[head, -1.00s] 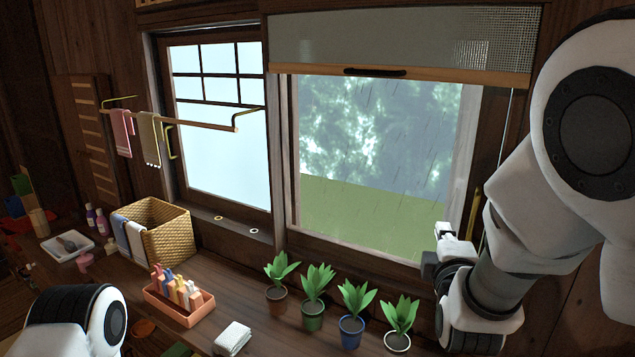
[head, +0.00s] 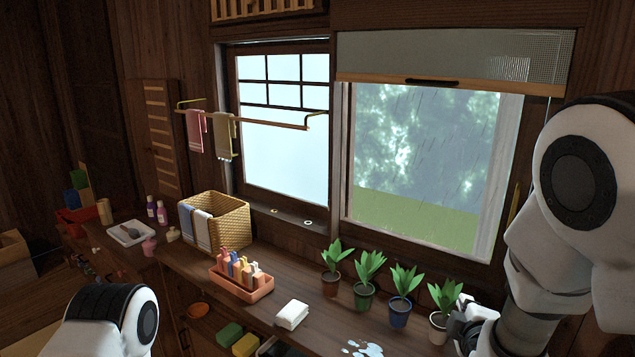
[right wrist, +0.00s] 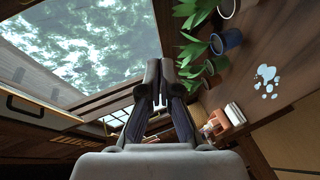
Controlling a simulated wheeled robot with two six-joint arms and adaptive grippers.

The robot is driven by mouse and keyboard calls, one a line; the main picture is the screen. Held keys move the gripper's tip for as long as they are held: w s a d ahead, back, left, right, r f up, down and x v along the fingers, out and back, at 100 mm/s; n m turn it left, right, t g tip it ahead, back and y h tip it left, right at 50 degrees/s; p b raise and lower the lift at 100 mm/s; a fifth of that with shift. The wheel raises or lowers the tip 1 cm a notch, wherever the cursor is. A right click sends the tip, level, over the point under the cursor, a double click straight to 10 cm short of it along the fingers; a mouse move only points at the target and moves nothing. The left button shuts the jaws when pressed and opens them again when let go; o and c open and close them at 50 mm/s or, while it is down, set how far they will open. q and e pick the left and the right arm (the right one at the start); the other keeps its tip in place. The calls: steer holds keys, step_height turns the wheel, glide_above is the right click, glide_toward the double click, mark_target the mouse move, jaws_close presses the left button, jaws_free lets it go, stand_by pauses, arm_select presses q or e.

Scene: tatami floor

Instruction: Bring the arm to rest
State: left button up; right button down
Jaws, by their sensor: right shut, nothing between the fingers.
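My right arm comes in along the right side of the head view. Its gripper (head: 466,324) is partly hidden by my own arm, low beside the potted plant at the right end of the row. In the right wrist view the right gripper (right wrist: 166,70) has its fingers together with nothing between them, and the plants lie to the right of it. Part of my left arm shows at the lower left of the head view; its gripper is out of sight.
Several potted plants (head: 365,294) line the counter (head: 262,319) below the window. A folded white cloth (head: 292,314), a bottle tray (head: 248,290), a wicker basket (head: 234,223) and a water puddle (head: 362,349) are on it. A roller shade (head: 450,57) hangs over the right window.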

steer(key=s+f+m+g+y, duration=0.1)
steer(key=s+f+m+g, duration=0.2)
steer(key=f, duration=0.5)
steer(key=s+f+m+g, duration=0.1)
steer(key=s+f+g, duration=0.1)
steer(key=s+f, duration=0.45)
steer(key=s+f+m+g+y, duration=0.1)
steer(key=s+f+m+g, duration=0.15)
steer(key=f, duration=0.65)
steer(key=s+a+f+m+g+y, duration=0.1)
steer(key=s+f+m+g, duration=0.2)
steer(key=s+f, duration=0.3)
steer(key=s+a+f+m+g, duration=0.1)
steer(key=s+f+m+g, duration=0.2)
steer(key=s, duration=1.1)
step_height(320, 180, down, 4)
steer(key=shift+s+r+g+y, duration=0.25)
steer(key=shift+s+g+y, duration=0.15)
steer(key=shift+g, duration=0.05)
steer(key=shift+w, duration=0.1)
